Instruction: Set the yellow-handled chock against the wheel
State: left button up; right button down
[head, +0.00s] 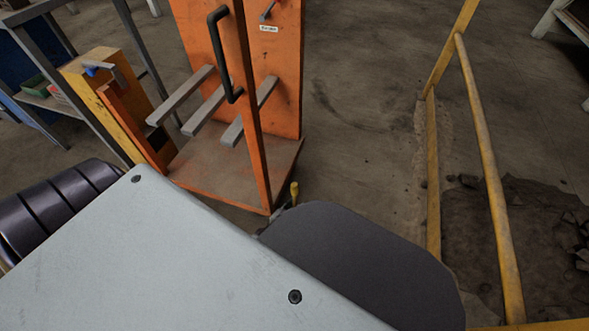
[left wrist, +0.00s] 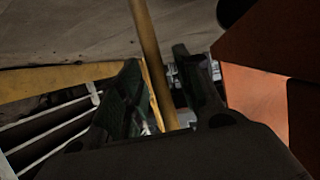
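In the head view a small yellow upright handle (head: 294,191) shows at the near corner of the orange cart (head: 225,190). Whatever lies under the handle is mostly hidden behind my own body, so the chock's block and its contact with anything cannot be seen. No wheel can be made out clearly. In the left wrist view my left gripper (left wrist: 156,56) has its two dark fingers apart. A dull yellow pole (left wrist: 150,45) shows in the gap between them; I cannot see the fingers touching it. My right gripper is not in view.
A yellow railing (head: 487,170) stands on the right beside broken ground with rubble (head: 540,225). Bare concrete floor (head: 370,90) lies between the cart and the railing.

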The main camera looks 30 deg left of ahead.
pick_arm(q)
jog(key=shift+r, duration=0.1)
